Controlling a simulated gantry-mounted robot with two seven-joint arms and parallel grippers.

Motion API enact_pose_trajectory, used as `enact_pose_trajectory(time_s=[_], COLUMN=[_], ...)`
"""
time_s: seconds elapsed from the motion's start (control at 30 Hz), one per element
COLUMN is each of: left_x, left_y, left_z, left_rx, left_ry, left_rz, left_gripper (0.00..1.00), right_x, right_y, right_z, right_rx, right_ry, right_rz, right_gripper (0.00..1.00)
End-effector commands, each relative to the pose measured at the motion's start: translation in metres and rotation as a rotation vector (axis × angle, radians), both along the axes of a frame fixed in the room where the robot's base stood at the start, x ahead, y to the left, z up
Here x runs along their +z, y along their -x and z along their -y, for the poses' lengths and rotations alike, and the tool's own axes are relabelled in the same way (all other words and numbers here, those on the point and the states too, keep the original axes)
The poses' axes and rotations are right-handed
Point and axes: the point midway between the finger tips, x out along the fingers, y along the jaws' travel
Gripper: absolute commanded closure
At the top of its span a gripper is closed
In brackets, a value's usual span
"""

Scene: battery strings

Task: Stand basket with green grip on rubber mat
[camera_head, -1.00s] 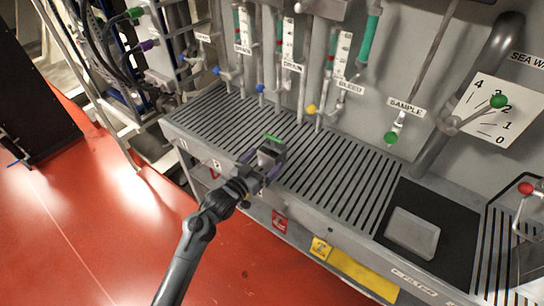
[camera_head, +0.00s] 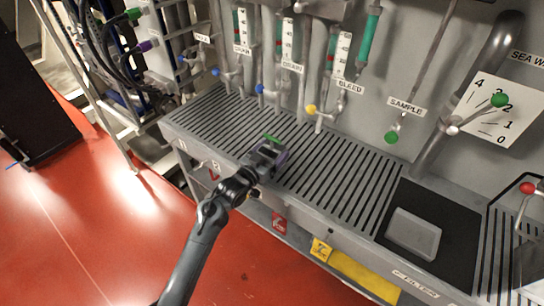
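The small grey basket (camera_head: 266,148) with a green grip (camera_head: 271,139) is at the front edge of the slatted grating, left of the middle. My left gripper (camera_head: 268,157) is at the basket, with purple finger parts beside it. The gripper hides much of the basket, and I cannot tell whether the fingers touch it. The black rubber mat (camera_head: 455,247) lies at the right of the bench. A grey, tray-like block (camera_head: 413,232) lies on its front left part. My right gripper is not in view.
The slatted grating (camera_head: 335,175) is clear between the basket and the mat. Pipes and coloured valve knobs, including a yellow one (camera_head: 311,110) and a green one (camera_head: 391,137), stand along the back wall. A red-knobbed fixture (camera_head: 527,188) is at the far right.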

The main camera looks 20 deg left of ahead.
Motion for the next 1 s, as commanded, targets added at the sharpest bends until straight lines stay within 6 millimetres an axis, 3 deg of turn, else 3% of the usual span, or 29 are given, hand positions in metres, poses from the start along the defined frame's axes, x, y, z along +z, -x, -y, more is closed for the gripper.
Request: enact_pose_trajectory(time_s=[0.03, 0.2, 0.57, 0.87, 1.0], left_x=[0.000, 0.001, 0.007, 0.046, 0.058], left_y=[0.000, 0.000, 0.000, 0.000, 0.009], left_z=[0.000, 0.000, 0.000, 0.000, 0.026], left_rx=[0.000, 0.000, 0.000, 0.000, -0.003], left_ry=[0.000, 0.001, 0.000, -0.002, 0.002], left_rz=[0.000, 0.002, 0.003, 0.006, 0.003], left_gripper=[0.40, 0.64, 0.64, 0.64, 0.64], right_x=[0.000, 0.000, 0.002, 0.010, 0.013], right_y=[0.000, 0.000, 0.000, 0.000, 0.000], right_z=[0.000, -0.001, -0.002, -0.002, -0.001], right_rx=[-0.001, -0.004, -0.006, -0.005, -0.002], right_ry=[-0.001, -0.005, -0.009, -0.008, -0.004], right_rz=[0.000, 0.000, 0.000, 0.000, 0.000], right_gripper=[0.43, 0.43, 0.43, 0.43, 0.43])
